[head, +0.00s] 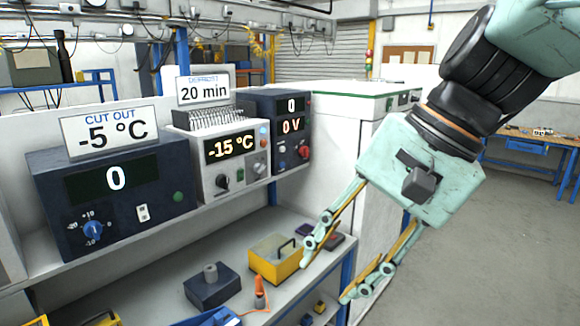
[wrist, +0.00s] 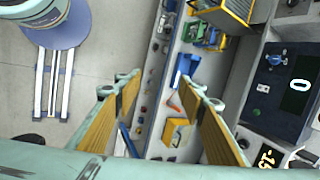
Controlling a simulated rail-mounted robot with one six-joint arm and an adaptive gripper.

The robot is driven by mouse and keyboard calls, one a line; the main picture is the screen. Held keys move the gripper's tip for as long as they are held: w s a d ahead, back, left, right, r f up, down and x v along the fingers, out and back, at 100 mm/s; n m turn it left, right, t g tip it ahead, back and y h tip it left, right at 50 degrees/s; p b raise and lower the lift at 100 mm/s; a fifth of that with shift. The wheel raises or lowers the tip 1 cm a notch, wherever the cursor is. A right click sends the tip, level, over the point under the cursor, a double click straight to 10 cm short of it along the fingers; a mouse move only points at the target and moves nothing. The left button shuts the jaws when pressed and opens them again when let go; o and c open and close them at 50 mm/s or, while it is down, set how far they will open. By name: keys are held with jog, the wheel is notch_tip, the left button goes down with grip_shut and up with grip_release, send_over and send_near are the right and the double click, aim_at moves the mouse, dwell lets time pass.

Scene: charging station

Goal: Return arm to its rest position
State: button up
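My gripper (head: 328,270) is at the right of the head view, pointing down and to the left in front of the bench. Its two fingers are spread apart with nothing between them. In the wrist view my gripper (wrist: 163,95) also shows open, with the shelf and floor visible beyond the fingers. It appears to hang in free space, apart from the devices and the shelf below.
Devices stand at left: "CUT OUT" unit (head: 115,195), "-15 °C" unit (head: 222,155), "0 V" unit (head: 285,130). A yellow box (head: 268,262) and dark block (head: 212,288) are on the lower shelf. Floor (head: 490,235) at right is clear; a blue workbench (head: 525,144) stands behind.

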jog(key=s+d+f+n+t+h, duration=0.1)
jog(key=s+d+n+h, duration=0.1)
jog(key=s+d, duration=0.4)
jog(key=s+d+f+n+t+h+b, duration=0.1)
jog(key=s+d+n+h, duration=0.2)
jog(key=s+d, duration=0.3)
jog(key=shift+s+d+f+n, duration=0.4)
jog(key=shift+d+n, duration=0.3)
jog(key=shift+d, duration=0.5)
